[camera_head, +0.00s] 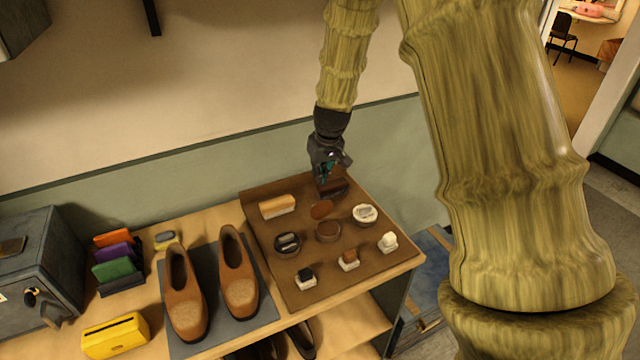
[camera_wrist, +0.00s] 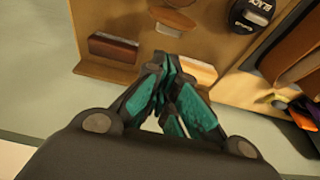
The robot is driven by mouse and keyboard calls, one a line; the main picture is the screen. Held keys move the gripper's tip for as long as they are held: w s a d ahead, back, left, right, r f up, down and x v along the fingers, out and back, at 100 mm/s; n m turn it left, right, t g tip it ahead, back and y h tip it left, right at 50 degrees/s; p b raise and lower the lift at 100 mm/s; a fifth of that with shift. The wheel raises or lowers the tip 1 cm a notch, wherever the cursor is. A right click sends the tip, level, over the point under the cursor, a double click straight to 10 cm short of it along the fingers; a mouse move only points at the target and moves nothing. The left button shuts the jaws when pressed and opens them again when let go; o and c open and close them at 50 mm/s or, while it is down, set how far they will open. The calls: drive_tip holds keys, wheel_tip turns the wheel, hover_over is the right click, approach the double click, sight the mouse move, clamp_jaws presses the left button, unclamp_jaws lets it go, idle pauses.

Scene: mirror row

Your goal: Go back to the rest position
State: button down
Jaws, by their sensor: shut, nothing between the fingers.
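My gripper (camera_head: 330,166) hangs over the back of a brown mat (camera_head: 270,240) on the shelf top, close to a dark brown brush (camera_head: 333,187). In the wrist view my gripper (camera_wrist: 170,62) has its teal-padded fingers together, with nothing between them. The dark brush (camera_wrist: 112,47) lies to its left in that view and a light-bristled brush (camera_wrist: 195,70) to its right. The fingers partly cover the mat's edge there.
The mat holds several tins, including a white-lidded one (camera_head: 365,214), and small applicators. Brown shoes (camera_head: 238,280) stand on a grey mat left of it. Further left are a yellow box (camera_head: 115,336), colored cloths (camera_head: 115,262) and a dark cabinet (camera_head: 40,260). A wall rises behind.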

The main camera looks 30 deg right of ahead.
drive_tip(key=shift+w+b+v, duration=0.2)
drive_tip(key=shift+b+v, duration=0.05)
drive_tip(key=shift+v, duration=0.7)
drive_tip(key=shift+w+b+v, duration=0.2)
drive_tip(key=shift+b+v, duration=0.05)
drive_tip(key=shift+v, duration=0.65)
drive_tip(key=shift+w+b+v, duration=0.15)
drive_tip(key=shift+b+v, duration=0.1)
drive_tip(key=shift+v, duration=0.7)
drive_tip(key=shift+r, duration=0.25)
